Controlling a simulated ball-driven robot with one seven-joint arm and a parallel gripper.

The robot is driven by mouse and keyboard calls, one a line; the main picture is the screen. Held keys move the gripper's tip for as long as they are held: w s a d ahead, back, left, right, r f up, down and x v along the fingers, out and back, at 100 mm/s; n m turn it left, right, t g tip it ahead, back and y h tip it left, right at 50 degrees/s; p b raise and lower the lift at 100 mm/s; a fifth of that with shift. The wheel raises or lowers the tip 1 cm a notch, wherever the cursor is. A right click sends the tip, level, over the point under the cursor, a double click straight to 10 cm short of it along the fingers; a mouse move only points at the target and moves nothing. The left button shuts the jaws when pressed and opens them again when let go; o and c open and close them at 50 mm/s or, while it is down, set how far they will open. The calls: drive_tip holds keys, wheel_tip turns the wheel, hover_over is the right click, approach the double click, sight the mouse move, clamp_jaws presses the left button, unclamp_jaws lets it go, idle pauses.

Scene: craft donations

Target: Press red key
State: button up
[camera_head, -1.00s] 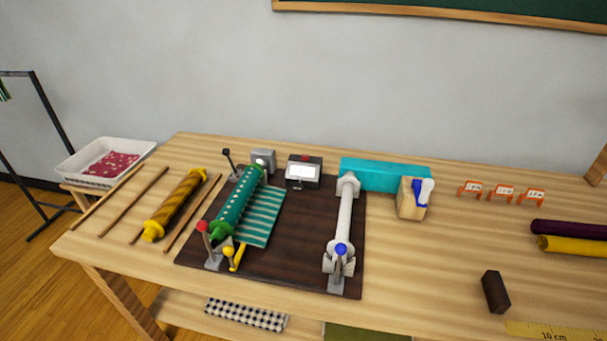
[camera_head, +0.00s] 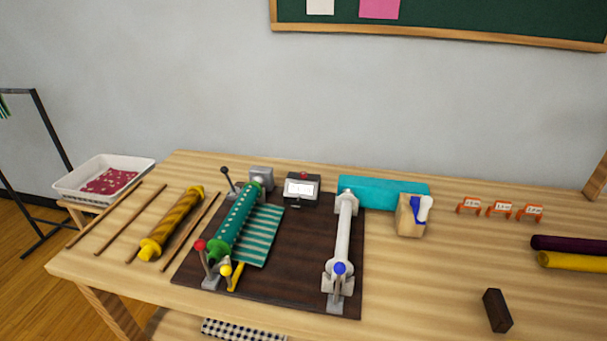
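A small dark box (camera_head: 301,200) with a lit white display stands at the back of the brown board, and a small red key (camera_head: 303,175) sits on its top. A lever with a red ball knob (camera_head: 199,244) stands at the front left of the board. My gripper is not in view, and nothing touches the red key.
On the brown board (camera_head: 290,265) are a green roll (camera_head: 237,222) with striped cloth, yellow and blue knobs, and a white roller (camera_head: 343,230). A teal block (camera_head: 375,190) and a wooden block (camera_head: 410,224) stand right of the box.

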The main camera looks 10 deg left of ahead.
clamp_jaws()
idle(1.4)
